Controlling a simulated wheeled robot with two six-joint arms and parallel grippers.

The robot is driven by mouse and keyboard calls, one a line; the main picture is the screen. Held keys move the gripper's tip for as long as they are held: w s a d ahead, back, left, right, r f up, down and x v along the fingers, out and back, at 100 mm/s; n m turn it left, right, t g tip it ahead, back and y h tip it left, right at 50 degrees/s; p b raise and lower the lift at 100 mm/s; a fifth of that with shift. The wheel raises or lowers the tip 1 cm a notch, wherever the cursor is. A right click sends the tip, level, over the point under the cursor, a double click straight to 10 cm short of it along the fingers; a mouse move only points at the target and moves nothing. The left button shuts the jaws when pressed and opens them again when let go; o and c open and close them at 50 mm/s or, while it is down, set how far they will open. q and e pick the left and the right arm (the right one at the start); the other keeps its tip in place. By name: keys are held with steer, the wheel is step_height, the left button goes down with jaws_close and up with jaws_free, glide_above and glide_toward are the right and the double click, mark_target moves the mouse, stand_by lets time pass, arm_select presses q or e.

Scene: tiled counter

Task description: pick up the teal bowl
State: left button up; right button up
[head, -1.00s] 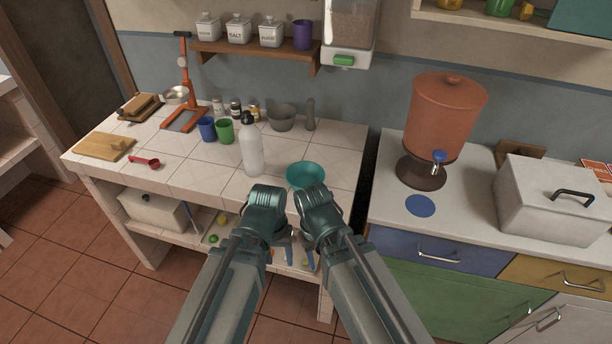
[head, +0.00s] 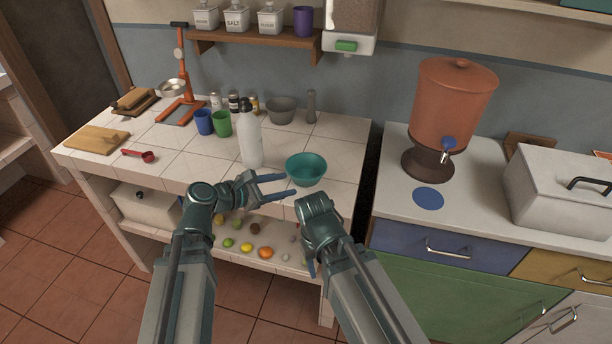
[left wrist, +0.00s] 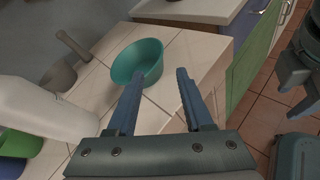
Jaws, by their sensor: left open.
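The teal bowl (head: 306,170) stands upright on the tiled counter (head: 335,205) near its front right part. It also shows in the left wrist view (left wrist: 139,64), just beyond the fingertips. My left gripper (head: 288,185) is open and empty, its fingers pointing right toward the bowl from its front left side. In the left wrist view the left gripper (left wrist: 160,76) shows both fingers apart, with the bowl ahead and slightly left. My right gripper (head: 309,266) points down in front of the counter edge; its fingers are mostly hidden by its own wrist.
A white bottle (head: 249,138) stands just left of the bowl. A grey mortar (head: 281,111) and a pestle (head: 311,106) stand behind. Green (head: 222,124) and blue (head: 204,122) cups are further left. Fruit lies on the lower shelf (head: 285,258). Counter right of the bowl is clear.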

mark_target(314, 181)
arm_select(q)
steer(key=b+x, duration=0.2)
steer(key=x, duration=0.5)
steer(key=shift+a, duration=0.1)
steer(key=shift+f, duration=0.1)
steer(key=b+x, duration=0.2)
steer(key=x, duration=0.3)
steer(key=shift+w+f, duration=0.15)
steer(key=shift+w, duration=0.05)
steer(key=shift+a, duration=0.1)
jaws_close()
